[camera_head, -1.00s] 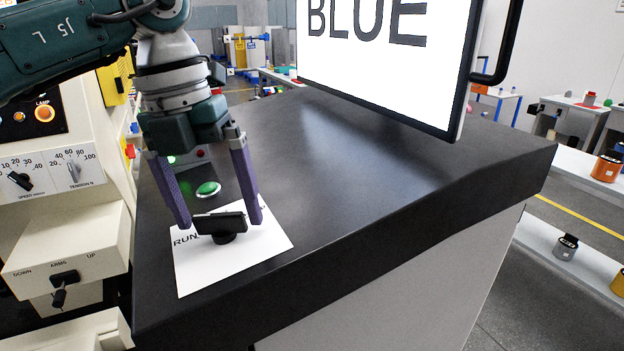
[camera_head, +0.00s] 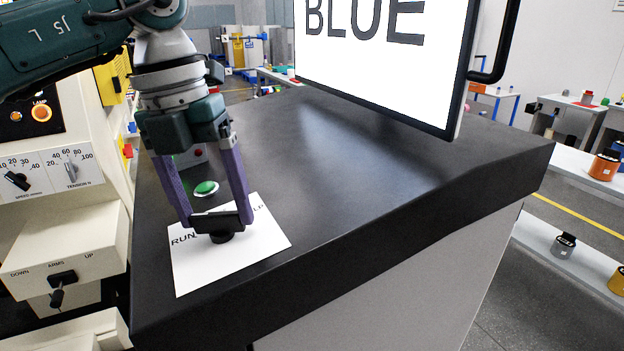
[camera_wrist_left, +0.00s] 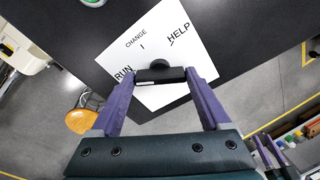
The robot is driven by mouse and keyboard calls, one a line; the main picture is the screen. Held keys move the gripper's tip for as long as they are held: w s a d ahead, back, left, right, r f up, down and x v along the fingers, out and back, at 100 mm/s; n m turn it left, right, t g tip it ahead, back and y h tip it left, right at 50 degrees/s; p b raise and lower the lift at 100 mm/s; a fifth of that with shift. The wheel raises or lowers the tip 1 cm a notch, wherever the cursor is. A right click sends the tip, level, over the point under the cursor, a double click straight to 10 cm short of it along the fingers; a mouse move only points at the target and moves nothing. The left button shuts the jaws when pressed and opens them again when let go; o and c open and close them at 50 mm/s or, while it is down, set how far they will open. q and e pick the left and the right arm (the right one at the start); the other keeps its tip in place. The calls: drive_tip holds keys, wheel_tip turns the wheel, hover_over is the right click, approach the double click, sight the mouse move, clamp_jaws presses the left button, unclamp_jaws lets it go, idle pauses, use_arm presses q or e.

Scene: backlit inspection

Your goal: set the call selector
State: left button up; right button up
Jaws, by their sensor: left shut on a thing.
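The call selector (camera_head: 222,237) is a black knob with a bar handle on a white label sheet (camera_head: 240,262) near the dark counter's left end. In the left wrist view the bar (camera_wrist_left: 160,75) lies between RUN at left and HELP at upper right, with CHANGE beyond it. I cannot tell which end is the pointer. My left gripper (camera_head: 218,222) comes down from above, shut with one purple finger at each end of the bar; it shows in the left wrist view (camera_wrist_left: 162,78). In the head view the gripper hides CHANGE.
A green button (camera_head: 206,188) sits on the counter (camera_head: 330,190) behind the sheet. A screen reading BLUE (camera_head: 380,60) stands over the counter's back. A cream panel with dials and an ARMS lever (camera_head: 62,280) is at left. The counter right of the sheet is clear.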

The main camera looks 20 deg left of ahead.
use_arm(q)
drive_tip(key=m+b, duration=0.3)
drive_tip(key=m, duration=0.2)
drive_tip(key=shift+y, duration=0.3)
drive_tip(key=m+b, duration=0.1)
drive_tip(key=m, duration=0.3)
drive_tip(key=shift+d+m+b, duration=0.15)
drive_tip(key=shift+m+b, duration=0.15)
drive_tip(key=shift+b, duration=0.1)
drive_tip(key=shift+m+b, duration=0.35)
drive_tip(key=shift+m, duration=0.45)
drive_tip(key=shift+r+m, duration=0.1)
drive_tip(key=shift+m, duration=0.2)
drive_tip(key=o, duration=1.2)
